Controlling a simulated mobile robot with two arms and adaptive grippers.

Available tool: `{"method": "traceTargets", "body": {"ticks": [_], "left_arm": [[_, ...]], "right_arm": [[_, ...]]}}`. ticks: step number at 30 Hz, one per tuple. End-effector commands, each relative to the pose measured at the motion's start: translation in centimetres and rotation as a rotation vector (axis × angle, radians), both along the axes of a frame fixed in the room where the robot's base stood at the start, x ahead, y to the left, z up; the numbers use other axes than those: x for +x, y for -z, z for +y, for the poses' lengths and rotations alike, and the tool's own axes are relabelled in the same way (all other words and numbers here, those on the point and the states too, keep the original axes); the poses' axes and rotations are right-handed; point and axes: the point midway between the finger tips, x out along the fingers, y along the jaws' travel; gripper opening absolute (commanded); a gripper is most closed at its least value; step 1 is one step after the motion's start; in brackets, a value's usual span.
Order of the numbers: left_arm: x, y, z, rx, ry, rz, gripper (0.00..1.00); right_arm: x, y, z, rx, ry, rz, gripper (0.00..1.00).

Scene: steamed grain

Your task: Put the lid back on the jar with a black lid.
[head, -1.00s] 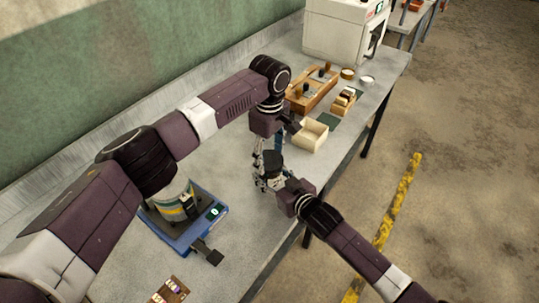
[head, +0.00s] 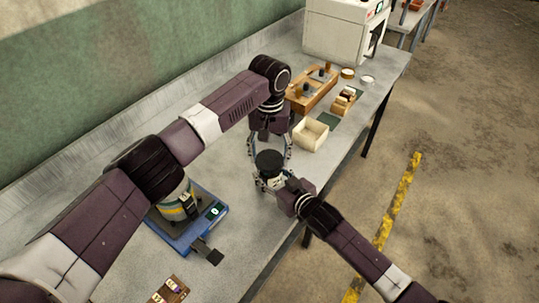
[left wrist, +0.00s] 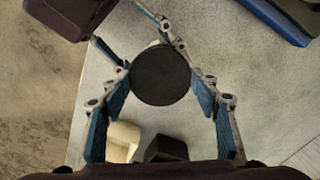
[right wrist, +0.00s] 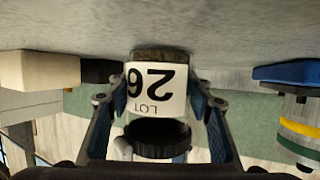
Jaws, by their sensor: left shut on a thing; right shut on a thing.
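The jar (right wrist: 155,90) has a white label reading LOT 26 and grain showing at its base; the right wrist view shows it upside down. The black lid (left wrist: 161,76) is round and sits at the jar's mouth; it also shows in the head view (head: 268,159). I cannot tell whether it is fully seated. My left gripper (left wrist: 161,78) has its fingers on either side of the lid, shut on it. My right gripper (right wrist: 160,95) is shut on the jar's body from the side. The jar's far side is hidden.
A blue scale (head: 183,240) with a striped container (head: 180,196) stands to the left. The table's front edge is close to the right.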

Motion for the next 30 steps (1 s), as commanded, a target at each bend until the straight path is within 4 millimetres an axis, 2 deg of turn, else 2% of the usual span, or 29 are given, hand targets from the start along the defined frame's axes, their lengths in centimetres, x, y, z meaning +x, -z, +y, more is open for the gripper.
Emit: {"method": "traceTargets", "body": {"ticks": [24, 28, 30], "left_arm": [[0.06, 0.1, 0.02, 0.0, 1.401, -0.002, 0.27], [0.07, 0.11, 0.03, 0.001, 1.6, -0.002, 0.27], [0.07, 0.11, 0.03, 0.001, 1.639, -0.002, 0.27]], "right_arm": [[-0.05, -0.04, 0.09, 0.001, -0.002, 0.0, 0.0], [-0.05, -0.05, 0.1, 0.001, -0.002, 0.0, 0.0], [-0.05, -0.04, 0.1, 0.001, -0.002, 0.0, 0.0]]}}
